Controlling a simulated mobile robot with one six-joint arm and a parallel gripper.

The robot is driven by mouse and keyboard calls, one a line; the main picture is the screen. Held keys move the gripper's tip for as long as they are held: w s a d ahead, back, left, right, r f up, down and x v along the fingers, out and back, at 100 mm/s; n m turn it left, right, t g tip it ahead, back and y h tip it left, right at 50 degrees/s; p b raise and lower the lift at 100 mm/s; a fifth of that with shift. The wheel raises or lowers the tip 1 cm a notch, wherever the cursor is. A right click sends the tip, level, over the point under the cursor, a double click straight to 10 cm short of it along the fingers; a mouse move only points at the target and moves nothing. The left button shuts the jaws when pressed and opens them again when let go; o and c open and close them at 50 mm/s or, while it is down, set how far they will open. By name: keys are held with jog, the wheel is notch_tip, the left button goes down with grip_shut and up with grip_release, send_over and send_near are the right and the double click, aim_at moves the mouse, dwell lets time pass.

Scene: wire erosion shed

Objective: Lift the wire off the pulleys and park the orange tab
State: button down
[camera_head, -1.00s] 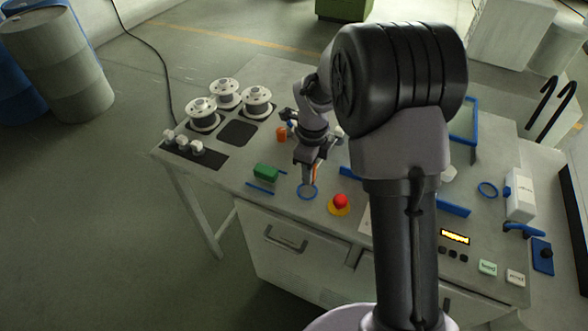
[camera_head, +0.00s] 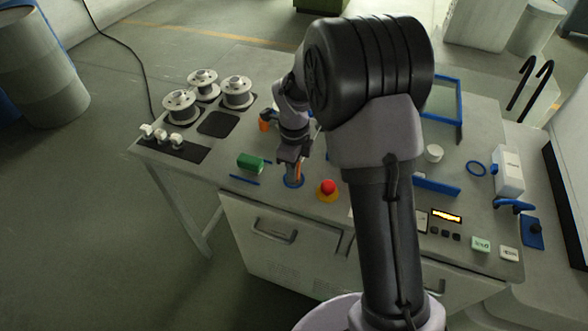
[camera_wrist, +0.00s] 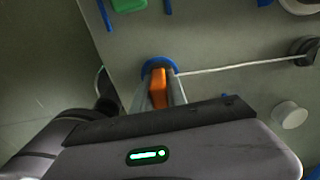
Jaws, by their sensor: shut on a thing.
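My gripper (camera_head: 295,178) is shut on the orange tab (camera_wrist: 158,88), which stands upright between the two fingers in the wrist view. The blue ring (camera_wrist: 153,68) on the tabletop lies right at the fingertips. It also shows in the head view (camera_head: 292,183), partly hidden by the fingers. Whether the tab touches the tabletop inside the ring I cannot tell. The pale wire (camera_wrist: 240,65) runs straight from beside the tab to a dark pulley (camera_wrist: 303,47) at the right. The other pulleys are hidden behind my arm in the head view.
A green block (camera_head: 250,161) and a blue strip (camera_head: 245,180) lie left of my gripper. A red button (camera_head: 327,187) on a yellow base stands close at its right. Several spools stand at the back left. A white round piece (camera_wrist: 289,115) stands on the tabletop.

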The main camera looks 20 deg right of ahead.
jog(key=c, duration=1.3)
grip_release()
jog(key=shift+o, duration=0.2)
notch_tip(320, 180, up, 18)
jog(key=f+p, duration=0.1)
jog(key=p, duration=0.4)
jog(key=s+a+r+n+t+y+b, duration=0.1)
jog(key=s+r+n+t+b, duration=0.15)
jog(key=s+n, duration=0.45)
jog(key=s+a+r+n+t+b, duration=0.1)
jog(key=s+a+r+n+b, duration=0.15)
jog(key=s+n, duration=0.45)
jog(key=s+f+n+t+y+b, duration=0.1)
jog(key=s+f+n+t+b, duration=0.1)
jog(key=s+n, duration=0.4)
jog(key=s+f, duration=0.1)
jog(key=s, duration=0.4)
jog(key=shift+a+n, duration=0.2)
jog(key=shift+n, duration=0.2)
